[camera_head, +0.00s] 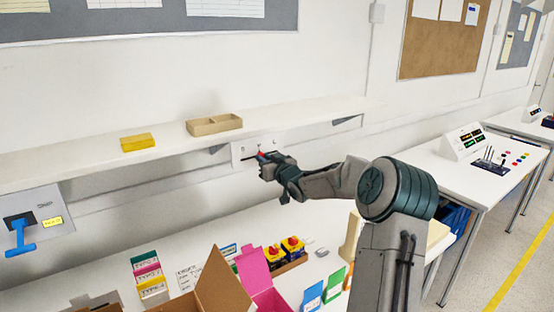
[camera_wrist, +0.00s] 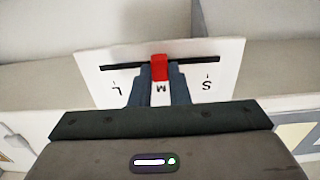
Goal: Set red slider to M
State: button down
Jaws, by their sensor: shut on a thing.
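The red slider (camera_wrist: 159,66) sits in the black slot (camera_wrist: 205,62) of a white panel (camera_wrist: 228,60) on the wall. The panel's letters L, M and S appear upside down in the wrist view, with L left, M in the middle and S right. The slider is at the middle, in line with the M. My gripper (camera_wrist: 160,76) is shut on the slider, with one finger on each side. In the head view my gripper (camera_head: 264,165) is in front of the panel (camera_head: 241,149) and partly hides it; a bit of red (camera_head: 261,154) shows there.
A shelf (camera_head: 70,163) runs along the wall, bearing a yellow box (camera_head: 138,142) and a tan tray (camera_head: 214,125). The worktop below holds open cartons (camera_head: 215,280), coloured cards and yellow-red buttons (camera_head: 292,246). A blue lever (camera_head: 20,236) is at the left.

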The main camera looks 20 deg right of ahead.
dwell(0.3)
jog(key=c, duration=1.4)
grip_release()
jog(key=shift+o, duration=0.2)
jog(key=shift+d, duration=0.1)
jog(key=shift+s, duration=0.1)
jog(key=s+d+b, duration=0.2)
jog(key=s, duration=1.1)
jog(key=shift+s+d+b, duration=0.2)
jog(key=shift+d+b, duration=0.05)
jog(key=shift+b, duration=0.1)
